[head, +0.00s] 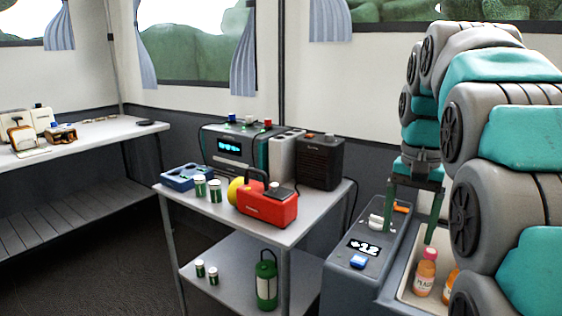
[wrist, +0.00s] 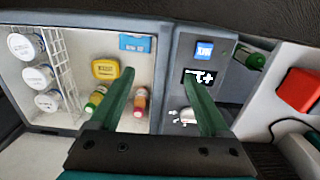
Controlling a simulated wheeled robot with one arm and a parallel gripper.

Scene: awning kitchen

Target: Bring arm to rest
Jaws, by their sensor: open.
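My gripper (head: 409,236) hangs pointing down at the right of the head view, its two green fingers spread apart with nothing between them. It is above the cooler (head: 345,285), near the edge between its control panel and open compartment. In the wrist view my gripper (wrist: 158,80) is also open and empty. One finger shows over the compartment and the other over the panel. My teal and grey arm (head: 515,140) is bent along the right side of the head view. Bottles (head: 426,272) stand in the compartment, apart from the fingers as far as I can tell.
A long table (head: 95,137) is at the far left. Floor between is clear.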

